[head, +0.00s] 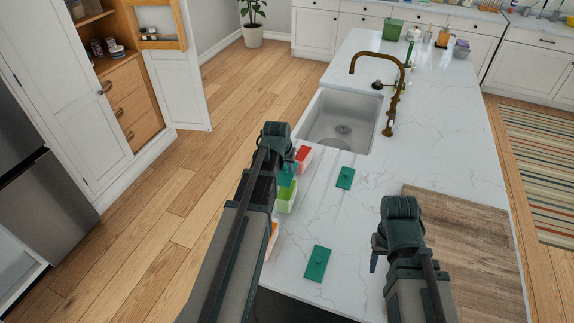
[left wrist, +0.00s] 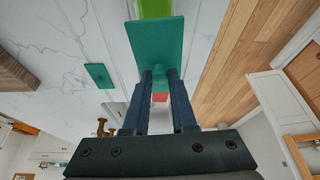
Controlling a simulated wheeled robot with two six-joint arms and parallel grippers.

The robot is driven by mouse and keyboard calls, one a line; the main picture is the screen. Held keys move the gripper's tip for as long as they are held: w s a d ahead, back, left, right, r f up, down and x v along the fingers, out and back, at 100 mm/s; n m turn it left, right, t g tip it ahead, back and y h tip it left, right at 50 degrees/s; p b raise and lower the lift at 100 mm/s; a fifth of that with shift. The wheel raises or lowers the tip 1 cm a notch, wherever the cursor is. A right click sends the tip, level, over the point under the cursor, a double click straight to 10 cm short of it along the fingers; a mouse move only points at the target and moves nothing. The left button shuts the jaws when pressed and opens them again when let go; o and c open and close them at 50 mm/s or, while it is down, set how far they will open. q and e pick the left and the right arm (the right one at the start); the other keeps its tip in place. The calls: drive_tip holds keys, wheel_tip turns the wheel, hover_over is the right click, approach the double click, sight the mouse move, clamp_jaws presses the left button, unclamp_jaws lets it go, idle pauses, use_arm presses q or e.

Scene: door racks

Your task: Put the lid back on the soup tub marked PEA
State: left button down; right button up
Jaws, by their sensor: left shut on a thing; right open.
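My left gripper (left wrist: 160,76) is shut on a teal-green lid (left wrist: 157,45), held above the counter. In the head view this lid (head: 287,176) shows in part beside my left arm. A tub with lime-green contents (head: 286,197) stands open at the counter's left edge; part of it also shows past the lid in the left wrist view (left wrist: 155,8). A tub with red contents (head: 303,157) stands further off, and one with orange contents (head: 272,236) is nearer, partly hidden by my arm. No PEA marking is legible. My right gripper (head: 377,252) is open and empty.
Two more teal lids lie flat on the white counter, one near the sink (head: 345,177) and one nearer me (head: 318,263). A wooden board (head: 465,240) lies at the right. The sink (head: 342,122) and brass tap (head: 388,95) are beyond. The counter between the lids is clear.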

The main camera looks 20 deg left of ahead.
sight(285, 177)
use_arm(q)
drive_tip(key=shift+f, duration=0.15)
wheel_tip(285, 177, down, 6)
drive_tip(key=b, duration=0.6)
drive_tip(key=shift+f, duration=0.1)
drive_tip(key=shift+f+b, duration=0.15)
drive_tip(key=shift+b, duration=0.2)
idle(1.6)
drive_tip(key=shift+c, duration=0.9)
unclamp_jaws()
drive_tip(key=shift+d, duration=0.1)
drive_tip(key=shift+r+p, duration=3.55)
drive_tip(key=shift+r, duration=0.05)
